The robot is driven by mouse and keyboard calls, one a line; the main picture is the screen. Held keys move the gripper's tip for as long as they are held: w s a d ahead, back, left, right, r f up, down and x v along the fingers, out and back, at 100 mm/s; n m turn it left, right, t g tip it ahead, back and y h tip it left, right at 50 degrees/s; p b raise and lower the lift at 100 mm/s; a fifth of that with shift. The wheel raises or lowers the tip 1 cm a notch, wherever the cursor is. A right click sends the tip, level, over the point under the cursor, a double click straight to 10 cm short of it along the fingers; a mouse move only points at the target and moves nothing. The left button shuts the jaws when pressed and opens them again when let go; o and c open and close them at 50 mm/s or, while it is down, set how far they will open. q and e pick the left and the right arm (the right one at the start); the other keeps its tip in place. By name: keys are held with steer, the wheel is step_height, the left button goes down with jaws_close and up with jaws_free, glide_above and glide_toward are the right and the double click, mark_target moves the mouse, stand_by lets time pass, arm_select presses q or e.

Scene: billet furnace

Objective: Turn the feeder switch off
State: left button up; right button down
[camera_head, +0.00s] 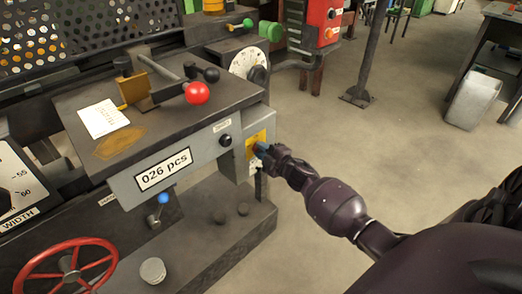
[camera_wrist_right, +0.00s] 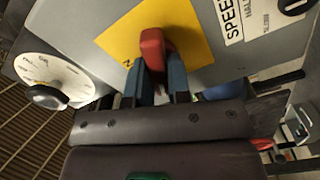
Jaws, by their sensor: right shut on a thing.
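The feeder switch is a red lever (camera_wrist_right: 152,48) on a yellow plate (camera_wrist_right: 190,30) in the right wrist view. In the head view the yellow plate (camera_head: 251,140) is on the right end of the grey machine housing, and the gripper mostly hides the lever. My right gripper (camera_head: 263,150) reaches the plate from the right. In the right wrist view its blue fingers (camera_wrist_right: 155,68) are shut on the red lever, one on each side. The plate's lettering is mostly hidden, so I cannot read the switch's position. My left gripper is not in view.
The housing carries a "026 pcs" label (camera_head: 164,171), a black knob (camera_head: 225,140) and a red ball handle (camera_head: 197,93). A white dial (camera_head: 246,63) stands behind. A red handwheel (camera_head: 67,268) is at lower left.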

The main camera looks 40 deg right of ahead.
arm_select(q)
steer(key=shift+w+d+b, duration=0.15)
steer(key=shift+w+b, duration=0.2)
steer(key=shift+b, duration=0.15)
arm_select(e)
steer(key=n, duration=0.4)
steer(key=shift+f, duration=0.2)
steer(key=shift+n, duration=0.4)
steer(key=c, duration=1.1)
jaws_free()
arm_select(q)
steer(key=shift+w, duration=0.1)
arm_select(e)
steer(key=shift+o, duration=0.2)
steer(key=shift+s, duration=0.1)
arm_select(q)
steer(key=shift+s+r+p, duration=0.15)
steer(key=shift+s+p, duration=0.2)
steer(key=shift+p, duration=0.5)
arm_select(e)
steer(key=s, duration=1)
steer(key=shift+s+d, duration=0.35)
steer(key=shift+d, duration=0.05)
